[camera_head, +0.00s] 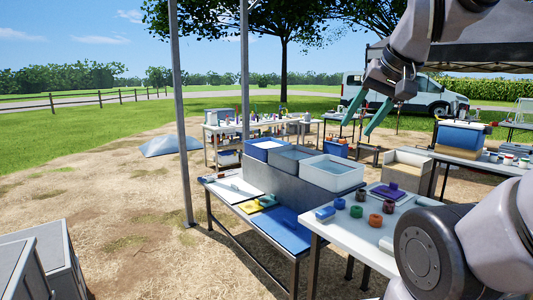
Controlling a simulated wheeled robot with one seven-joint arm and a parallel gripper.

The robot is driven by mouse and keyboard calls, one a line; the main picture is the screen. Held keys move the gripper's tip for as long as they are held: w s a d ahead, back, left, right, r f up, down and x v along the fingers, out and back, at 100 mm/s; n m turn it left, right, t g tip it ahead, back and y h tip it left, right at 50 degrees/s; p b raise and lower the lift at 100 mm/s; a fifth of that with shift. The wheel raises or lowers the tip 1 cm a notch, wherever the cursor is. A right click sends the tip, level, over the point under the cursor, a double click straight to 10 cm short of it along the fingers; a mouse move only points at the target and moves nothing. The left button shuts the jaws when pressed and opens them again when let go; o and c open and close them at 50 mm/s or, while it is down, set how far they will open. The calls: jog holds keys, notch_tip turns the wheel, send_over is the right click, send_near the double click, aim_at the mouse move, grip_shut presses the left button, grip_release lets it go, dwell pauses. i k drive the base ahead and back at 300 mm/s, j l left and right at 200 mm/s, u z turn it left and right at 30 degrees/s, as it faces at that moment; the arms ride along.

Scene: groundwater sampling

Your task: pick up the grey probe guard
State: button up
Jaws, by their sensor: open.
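My gripper (358,128) hangs in the upper right of the head view, with its two teal fingers apart and nothing between them. It is high above the tables, apart from everything on them. I cannot single out a grey probe guard: the small items are too small to tell, and my arm hides part of the right side. The near white table (328,230) holds several small round pieces, among them a green one (356,211), an orange one (375,219) and a dark one (388,206).
A purple tray (387,193) lies on the near table. Open bins, one a white-rimmed tub (332,174), stand behind a blue mat (283,229). A metal post (182,120) rises at left. Grey cases (45,255) stand at lower left. Dirt ground between is clear.

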aim_at(361, 194)
jog(key=z, duration=0.35)
jog(key=i+j+z, duration=0.2)
jog(key=z, duration=0.25)
jog(key=i+j+z, duration=0.1)
jog(key=j+z, duration=0.3)
jog(key=i+j+z, duration=0.1)
jog(key=j, duration=0.35)
jog(key=i+j, duration=0.2)
jog(key=j, duration=0.25)
jog(key=i+j+z, duration=0.15)
jog(key=j, duration=0.3)
jog(key=i+j, duration=0.1)
jog(key=j, duration=0.35)
jog(key=i+j+z, duration=0.15)
jog(key=j, duration=0.3)
jog(key=i+j, duration=0.3)
